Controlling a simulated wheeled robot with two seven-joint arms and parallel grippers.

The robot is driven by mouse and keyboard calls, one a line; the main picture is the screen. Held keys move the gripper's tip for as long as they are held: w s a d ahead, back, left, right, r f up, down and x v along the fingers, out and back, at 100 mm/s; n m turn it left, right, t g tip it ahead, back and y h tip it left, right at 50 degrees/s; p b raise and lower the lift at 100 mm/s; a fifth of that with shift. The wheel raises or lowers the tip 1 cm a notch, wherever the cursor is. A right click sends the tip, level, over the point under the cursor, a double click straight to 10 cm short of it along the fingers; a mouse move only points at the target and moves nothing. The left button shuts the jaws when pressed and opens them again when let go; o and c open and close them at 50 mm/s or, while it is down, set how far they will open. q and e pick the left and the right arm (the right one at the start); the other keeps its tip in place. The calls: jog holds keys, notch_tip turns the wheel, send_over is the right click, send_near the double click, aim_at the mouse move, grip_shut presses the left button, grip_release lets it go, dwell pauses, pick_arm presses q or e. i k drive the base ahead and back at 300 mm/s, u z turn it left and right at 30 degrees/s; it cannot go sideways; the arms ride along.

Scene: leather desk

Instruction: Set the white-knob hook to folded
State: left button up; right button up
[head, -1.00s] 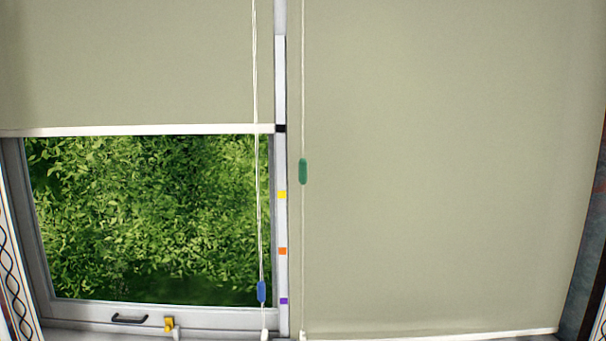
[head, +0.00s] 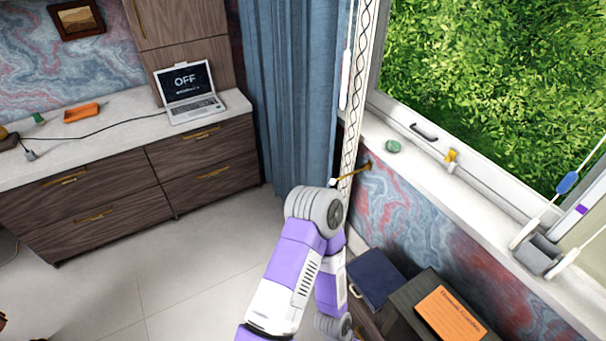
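A thin brass hook (head: 352,174) with a small white knob (head: 333,181) at its tip is on the wall beside the blue curtain in the head view. It sticks out from the wall to the left, and the knob is at its free end. One of my arms, purple and white, rises from the bottom middle, and its grey joint is just below the knob in the picture. I cannot tell whether the arm touches the hook. Neither of my grippers is in view.
The blue curtain (head: 292,95) hangs left of the hook. A window sill (head: 455,205) runs to the right, with a green object (head: 393,146) on it. A dark blue box (head: 376,278) and an orange notebook (head: 450,313) are below. A laptop (head: 188,92) stands on the left counter.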

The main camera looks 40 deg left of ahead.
aim_at(332, 181)
jog(key=u, duration=1.7)
jog(key=k, duration=0.65)
jog(key=u, duration=0.7)
jog(key=i, duration=1.05)
jog(key=z, duration=0.55)
jog(key=i, duration=1.55)
jog(key=z, duration=1.55)
jog(key=i, duration=0.4)
jog(key=z, duration=0.25)
